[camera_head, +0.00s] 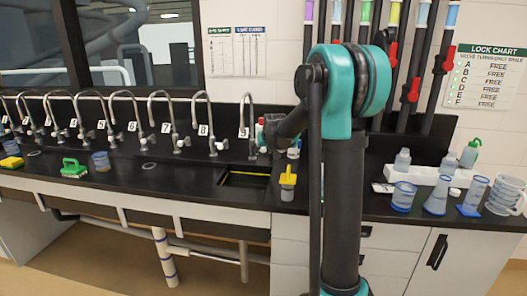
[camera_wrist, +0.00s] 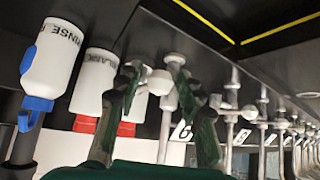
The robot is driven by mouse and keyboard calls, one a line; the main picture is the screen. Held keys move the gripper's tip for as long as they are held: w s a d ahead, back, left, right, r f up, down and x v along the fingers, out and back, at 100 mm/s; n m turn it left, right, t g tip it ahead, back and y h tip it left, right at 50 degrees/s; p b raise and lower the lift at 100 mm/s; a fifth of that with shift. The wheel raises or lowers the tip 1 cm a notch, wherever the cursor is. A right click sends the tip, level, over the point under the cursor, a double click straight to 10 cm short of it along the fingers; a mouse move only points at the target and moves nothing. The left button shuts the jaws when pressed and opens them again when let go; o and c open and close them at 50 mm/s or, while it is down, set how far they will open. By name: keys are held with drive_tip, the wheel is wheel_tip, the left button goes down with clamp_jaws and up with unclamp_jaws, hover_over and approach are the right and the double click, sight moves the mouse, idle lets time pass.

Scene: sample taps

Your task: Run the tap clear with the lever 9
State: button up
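The tap marked 9 (camera_head: 245,122) is a grey gooseneck on the back of the black bench, at the right end of the tap row. My gripper is beside its base, largely hidden by my arm in the head view. In the wrist view my gripper (camera_wrist: 155,75) is open, with one dark green finger on each side of a white lever knob (camera_wrist: 160,83). The knob is on the nearest tap, whose number plate (camera_wrist: 182,131) appears upside down. Contact between fingers and knob cannot be told. No running water is visible.
A white RINSE bottle (camera_wrist: 53,60) and a white BLANK bottle (camera_wrist: 95,78) are close left of my fingers. Tap 8 (camera_head: 210,120) is to the left. A dark sink (camera_head: 243,190) lies in front, with a yellow-topped object (camera_head: 288,183) beside it. Beakers (camera_head: 403,196) stand right.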

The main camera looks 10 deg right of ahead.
drive_tip(key=shift+d, duration=0.1)
drive_tip(key=shift+w+d, duration=0.15)
drive_tip(key=shift+d, duration=1.45)
drive_tip(key=shift+w+d, duration=0.15)
drive_tip(key=shift+d, duration=1.45)
drive_tip(key=shift+a, duration=0.15)
idle(0.9)
drive_tip(key=a, duration=0.7)
drive_tip(key=shift+s, duration=0.3)
drive_tip(key=shift+d, duration=0.45)
drive_tip(key=v, duration=0.7)
